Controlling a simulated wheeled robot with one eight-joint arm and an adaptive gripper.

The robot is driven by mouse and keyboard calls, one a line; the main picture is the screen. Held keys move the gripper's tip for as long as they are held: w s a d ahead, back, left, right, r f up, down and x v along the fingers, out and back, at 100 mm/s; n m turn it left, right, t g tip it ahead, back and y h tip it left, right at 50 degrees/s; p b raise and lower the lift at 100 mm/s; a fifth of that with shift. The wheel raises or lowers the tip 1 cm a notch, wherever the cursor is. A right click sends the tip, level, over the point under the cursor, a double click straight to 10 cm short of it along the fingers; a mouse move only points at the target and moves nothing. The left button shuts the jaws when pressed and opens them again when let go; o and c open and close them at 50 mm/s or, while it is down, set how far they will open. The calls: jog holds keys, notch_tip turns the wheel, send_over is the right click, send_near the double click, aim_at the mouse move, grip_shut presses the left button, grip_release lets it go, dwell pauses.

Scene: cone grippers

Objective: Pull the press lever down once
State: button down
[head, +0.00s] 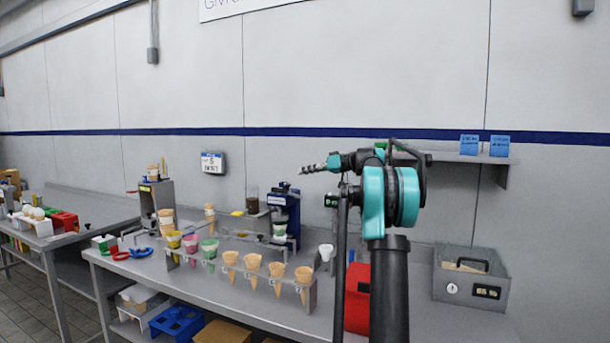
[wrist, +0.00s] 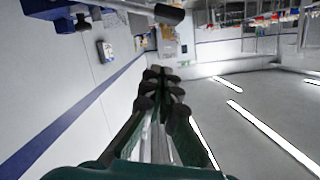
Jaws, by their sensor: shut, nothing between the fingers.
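The press (head: 284,212) is a blue and dark machine standing on the steel bench near the back, left of my arm in the head view. Its blue body (wrist: 45,8) also shows at the top left of the wrist view. A dark cylindrical lever handle (wrist: 168,15) sticks out from it at the top of that view, apart from my fingers. My gripper (head: 306,169) is shut and empty, pointing left above the press in the head view. Its dark fingertips (wrist: 162,82) lie together in the upside-down wrist view.
Several waffle cones (head: 253,264) stand in a rack along the front. A red box (head: 357,298) is by my arm and a grey cash box (head: 470,277) is at the right. A wall shelf (head: 455,157) is behind my arm.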

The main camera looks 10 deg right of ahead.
jog(key=x, duration=0.7)
jog(key=f, duration=0.3)
jog(key=shift+s+a, duration=0.3)
jog(key=shift+s, duration=0.1)
jog(key=shift+s+a+f, duration=0.15)
jog(key=shift+f, duration=0.2)
